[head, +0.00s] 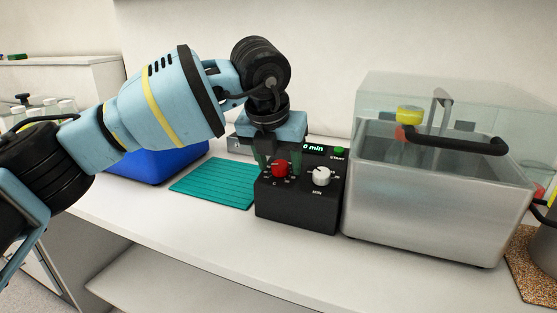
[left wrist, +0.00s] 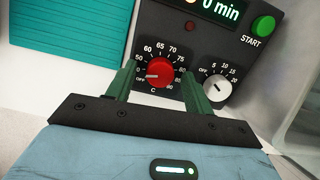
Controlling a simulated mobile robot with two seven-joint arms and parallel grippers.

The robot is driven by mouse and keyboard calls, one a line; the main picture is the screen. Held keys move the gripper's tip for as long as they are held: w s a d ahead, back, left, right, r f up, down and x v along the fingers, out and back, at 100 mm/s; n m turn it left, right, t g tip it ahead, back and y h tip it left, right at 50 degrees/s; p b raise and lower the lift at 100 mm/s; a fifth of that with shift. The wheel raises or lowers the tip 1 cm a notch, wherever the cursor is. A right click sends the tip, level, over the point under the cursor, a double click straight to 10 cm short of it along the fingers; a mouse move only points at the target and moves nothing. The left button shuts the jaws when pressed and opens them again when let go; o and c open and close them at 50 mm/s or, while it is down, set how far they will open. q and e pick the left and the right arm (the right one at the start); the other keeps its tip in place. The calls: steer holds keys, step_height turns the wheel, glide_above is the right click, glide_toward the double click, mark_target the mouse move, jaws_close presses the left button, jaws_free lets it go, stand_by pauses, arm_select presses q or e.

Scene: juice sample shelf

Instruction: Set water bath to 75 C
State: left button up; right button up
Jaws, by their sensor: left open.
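The black control box (head: 297,208) of the water bath has a red temperature knob (head: 280,168) marked C, also in the left wrist view (left wrist: 160,73). Its white mark points to the lower left, near OFF. A white MIN knob (head: 321,176) sits to its right, pointing near OFF. The display (head: 313,147) reads 0 min. The steel bath (head: 430,210) stands right of the box. My left gripper (head: 280,160) points down at the red knob, fingers open on either side of it in the left wrist view (left wrist: 160,86); contact is unclear.
A green START button (head: 339,150) is at the box's upper right. A teal ribbed mat (head: 215,184) and a blue container (head: 150,166) lie to the left. A clear lid with a black handle (head: 455,143) covers the bath. A cork mat (head: 520,265) is at far right.

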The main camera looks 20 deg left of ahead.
arm_select(q)
steer(key=c, duration=1)
steer(key=shift+o, duration=0.2)
steer(key=shift+m+p, duration=0.3)
